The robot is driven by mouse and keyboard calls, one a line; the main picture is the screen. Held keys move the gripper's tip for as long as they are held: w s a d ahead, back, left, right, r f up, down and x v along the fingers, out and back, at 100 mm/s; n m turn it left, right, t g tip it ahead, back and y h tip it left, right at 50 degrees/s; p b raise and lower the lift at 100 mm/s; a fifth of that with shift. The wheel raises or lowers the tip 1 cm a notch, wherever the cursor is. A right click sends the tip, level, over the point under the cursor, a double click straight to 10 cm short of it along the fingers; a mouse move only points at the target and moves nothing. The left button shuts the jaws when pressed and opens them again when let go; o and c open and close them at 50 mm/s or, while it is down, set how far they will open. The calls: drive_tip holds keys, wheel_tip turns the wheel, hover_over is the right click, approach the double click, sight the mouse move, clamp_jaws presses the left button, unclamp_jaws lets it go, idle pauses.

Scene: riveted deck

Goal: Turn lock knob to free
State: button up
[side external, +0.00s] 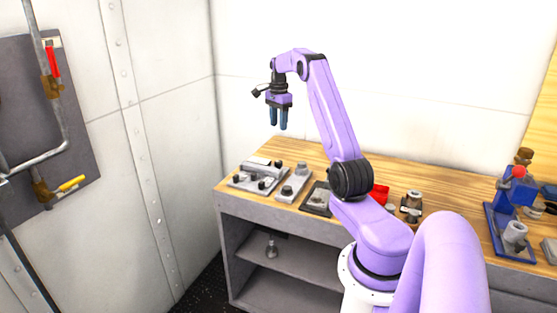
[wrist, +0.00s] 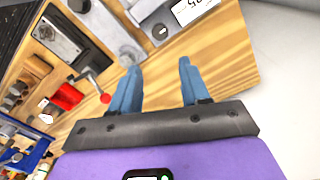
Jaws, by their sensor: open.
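My gripper (side external: 279,124) is open and empty, held fingers down well above the left end of the wooden workbench. Its two blue fingers also show in the wrist view (wrist: 159,68), apart with bare wood between them. Beneath it is a grey fixture plate (side external: 258,175) with several dark knobs. In the wrist view a round black knob (wrist: 160,31) with a light mark sits beyond the fingers, close to a white numbered label (wrist: 194,9). I cannot tell which knob is the lock knob.
A dark plate (side external: 317,199), a red block (side external: 379,194) and a blue stand (side external: 512,195) line the bench to the right. A red-tipped lever (wrist: 104,98) lies left of the fingers. White walls (side external: 400,80) stand behind; a pipe panel (side external: 25,120) is at far left.

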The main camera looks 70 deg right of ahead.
sight(279, 162)
wheel_tip(279, 162, down, 16)
drive_tip(key=shift+r, duration=0.2)
idle(0.4)
drive_tip(key=c, duration=0.8)
drive_tip(key=shift+o, duration=0.2)
